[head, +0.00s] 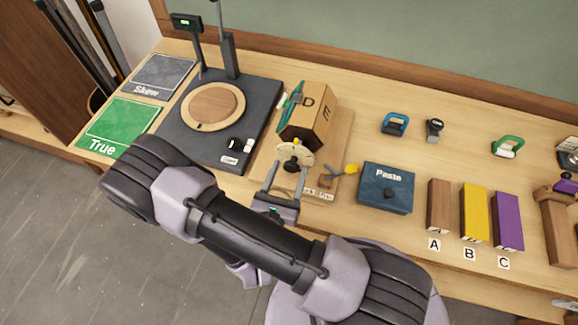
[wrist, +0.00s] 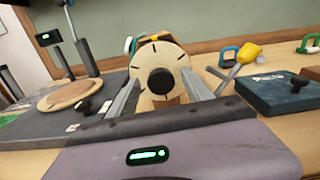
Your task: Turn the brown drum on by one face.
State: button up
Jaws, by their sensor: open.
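The brown drum (head: 309,118) is a faceted block on a wooden stand, with the letters D and E on two visible faces. A pale round dial (head: 297,150) with dark tick marks and a black central knob (head: 291,164) is at its near end. In the wrist view the dial (wrist: 158,58) and knob (wrist: 160,81) face me, and the drum behind is mostly hidden. My gripper (head: 286,175) is open and in front of the dial. In the wrist view its fingers (wrist: 160,90) stand to the left and right of the knob, apart from it.
A dark scale-like base with a round wooden plate (head: 213,105) stands left of the drum. A yellow-tipped lever (head: 350,169) sticks out just right of the dial. The blue Paste box (head: 386,188) and blocks A (head: 438,205), B (head: 474,212) and C (head: 507,220) lie further right.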

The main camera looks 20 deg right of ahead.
jog(key=shift+s, duration=0.1)
grip_shut()
jog(key=shift+m, duration=0.3)
grip_release()
jog(key=shift+a, duration=0.1)
